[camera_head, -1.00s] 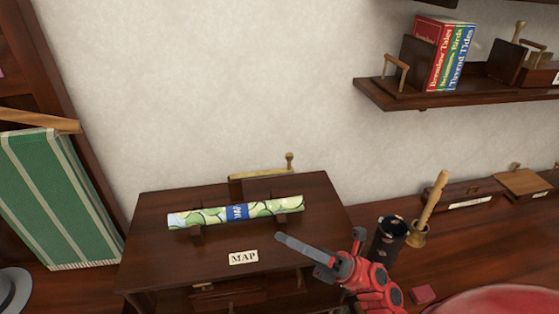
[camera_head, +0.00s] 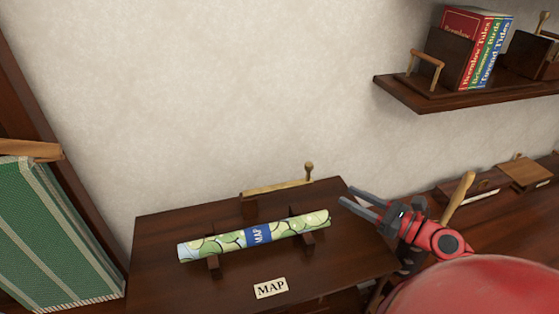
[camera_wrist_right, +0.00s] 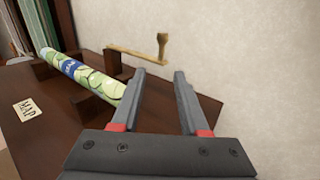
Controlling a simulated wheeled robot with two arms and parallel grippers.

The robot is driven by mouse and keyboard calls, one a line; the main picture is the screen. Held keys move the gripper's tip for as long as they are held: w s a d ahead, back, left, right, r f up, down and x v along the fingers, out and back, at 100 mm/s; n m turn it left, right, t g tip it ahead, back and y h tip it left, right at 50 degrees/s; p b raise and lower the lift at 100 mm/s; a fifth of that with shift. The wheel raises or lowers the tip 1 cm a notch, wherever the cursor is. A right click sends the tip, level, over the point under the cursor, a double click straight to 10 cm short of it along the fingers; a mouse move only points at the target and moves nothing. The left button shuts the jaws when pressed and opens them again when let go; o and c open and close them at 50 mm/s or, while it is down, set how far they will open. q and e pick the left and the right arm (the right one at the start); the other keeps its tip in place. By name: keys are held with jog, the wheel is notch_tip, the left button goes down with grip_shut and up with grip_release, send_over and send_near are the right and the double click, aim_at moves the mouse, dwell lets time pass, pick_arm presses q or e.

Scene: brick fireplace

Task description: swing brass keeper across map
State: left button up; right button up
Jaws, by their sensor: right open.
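The rolled map (camera_head: 290,229), green and cream with a blue band, lies in two dark wooden cradles on the brown desk box. The brass keeper (camera_head: 277,188) is a flat bar behind the map, with an upright knob at its right end. It lies roughly parallel to the map and does not cross it. In the right wrist view the keeper (camera_wrist_right: 138,53) and its knob show beyond my fingers. My right gripper (camera_head: 346,196) is open and empty, right of the map and keeper, apart from both. My left gripper is not in view.
A MAP label (camera_head: 271,288) is on the box top in front of the map. A shelf (camera_head: 425,100) with books (camera_head: 483,50) is at upper right. A green striped panel (camera_head: 40,235) stands at left. The wall above the keeper is bare.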

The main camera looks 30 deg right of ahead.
jog(key=p+x, duration=0.6)
jog(key=x, duration=1)
jog(key=shift+w, duration=0.4)
jog(key=shift+r, duration=0.1)
grip_shut()
dwell(0.5)
